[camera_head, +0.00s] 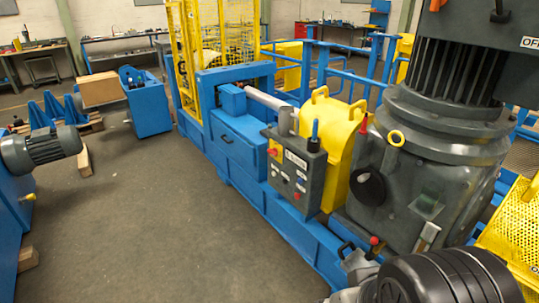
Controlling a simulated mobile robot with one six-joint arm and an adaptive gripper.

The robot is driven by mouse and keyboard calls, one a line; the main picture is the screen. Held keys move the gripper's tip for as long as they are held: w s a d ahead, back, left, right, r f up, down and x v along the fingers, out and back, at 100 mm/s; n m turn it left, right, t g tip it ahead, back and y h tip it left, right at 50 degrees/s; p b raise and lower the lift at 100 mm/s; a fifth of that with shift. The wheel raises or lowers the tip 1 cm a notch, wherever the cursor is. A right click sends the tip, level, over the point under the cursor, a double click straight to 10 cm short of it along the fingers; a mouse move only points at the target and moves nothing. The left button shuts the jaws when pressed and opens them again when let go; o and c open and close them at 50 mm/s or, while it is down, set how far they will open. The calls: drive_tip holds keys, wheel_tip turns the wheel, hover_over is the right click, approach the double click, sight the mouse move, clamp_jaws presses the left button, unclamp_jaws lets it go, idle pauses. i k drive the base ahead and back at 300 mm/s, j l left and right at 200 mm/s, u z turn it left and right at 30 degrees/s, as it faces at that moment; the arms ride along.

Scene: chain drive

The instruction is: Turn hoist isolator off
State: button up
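I cannot tell for sure which part is the hoist isolator. A dark cabinet (480,28) at the top right bears a white label reading OFF (530,43) and is cut by the picture edge. A dark control box (295,167) at the centre has a red knob (273,152), a white label too small to read, several small buttons and a blue-topped lever (315,132). A black round part (370,187) sits on the big grey housing (440,150). I cannot make out my gripper's fingers in this view.
A yellow guard (340,130) stands behind the control box on the long blue frame (262,215). A black rounded body (450,278) fills the bottom right. A grey motor (40,147) juts in from the left. The grey floor (150,220) left of the frame is clear.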

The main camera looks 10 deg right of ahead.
sight(274, 153)
drive_tip(key=i+j, duration=0.15)
drive_tip(key=i, duration=0.35)
drive_tip(key=i+j+z, duration=0.1)
drive_tip(key=i, duration=0.4)
drive_tip(key=i+j, duration=0.3)
drive_tip(key=i, duration=0.15)
drive_tip(key=i+j, duration=0.2)
drive_tip(key=i, duration=0.3)
drive_tip(key=i+j+z, duration=0.1)
drive_tip(key=i, duration=0.35)
drive_tip(key=i+j, duration=0.35)
drive_tip(key=i, duration=0.15)
drive_tip(key=z, duration=0.05)
